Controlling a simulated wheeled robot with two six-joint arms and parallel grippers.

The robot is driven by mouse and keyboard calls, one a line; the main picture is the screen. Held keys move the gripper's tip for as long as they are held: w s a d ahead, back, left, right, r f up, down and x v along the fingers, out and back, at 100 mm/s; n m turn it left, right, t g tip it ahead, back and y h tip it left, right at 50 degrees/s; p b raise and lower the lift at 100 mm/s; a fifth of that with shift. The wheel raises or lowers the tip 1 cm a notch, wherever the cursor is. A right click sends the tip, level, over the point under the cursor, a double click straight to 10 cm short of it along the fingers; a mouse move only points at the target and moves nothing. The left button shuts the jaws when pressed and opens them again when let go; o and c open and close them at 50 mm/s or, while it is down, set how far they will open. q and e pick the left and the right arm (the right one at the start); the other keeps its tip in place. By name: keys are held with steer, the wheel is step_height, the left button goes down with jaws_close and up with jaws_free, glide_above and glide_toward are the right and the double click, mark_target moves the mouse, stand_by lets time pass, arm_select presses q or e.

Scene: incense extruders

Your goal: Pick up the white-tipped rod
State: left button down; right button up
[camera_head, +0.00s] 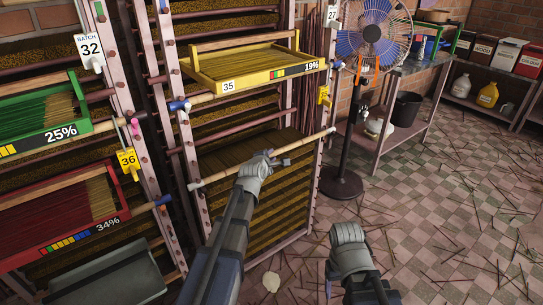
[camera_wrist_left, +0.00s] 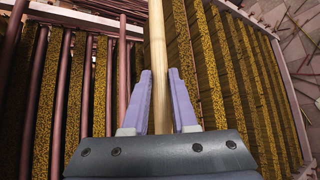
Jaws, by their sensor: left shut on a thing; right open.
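The white-tipped rod (camera_head: 312,141) is a pale wooden bar lying across the front of the right-hand rack, below the yellow tray. Its right end reaches the rack's right post and its pale left end (camera_head: 195,186) is at the left post. My left gripper (camera_head: 268,160) is shut on the rod near its middle. In the left wrist view, the rod (camera_wrist_left: 158,55) runs lengthwise between the two lilac fingers (camera_wrist_left: 160,105). My right gripper (camera_head: 348,235) is open and apart from the rack, low in the picture. Its fingertips are hard to see.
A yellow tray (camera_head: 255,77) marked 35 sits above the rod. A green tray (camera_head: 45,140) and a red tray (camera_head: 62,245) are in the left rack. A standing fan (camera_head: 341,181) is right of the rack. Sticks litter the tiled floor (camera_head: 455,200) at right.

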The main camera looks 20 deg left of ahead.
arm_select(q)
steer(key=shift+r, duration=0.1)
step_height(320, 180, up, 7)
steer(key=p, duration=0.7)
steer(key=s+d, duration=1.2)
steer(key=d, duration=0.3)
steer(key=shift+s+d, duration=0.15)
steer(key=shift+d, duration=0.25)
step_height(320, 180, up, 3)
steer(key=p, duration=0.3)
steer(key=shift+s, duration=0.1)
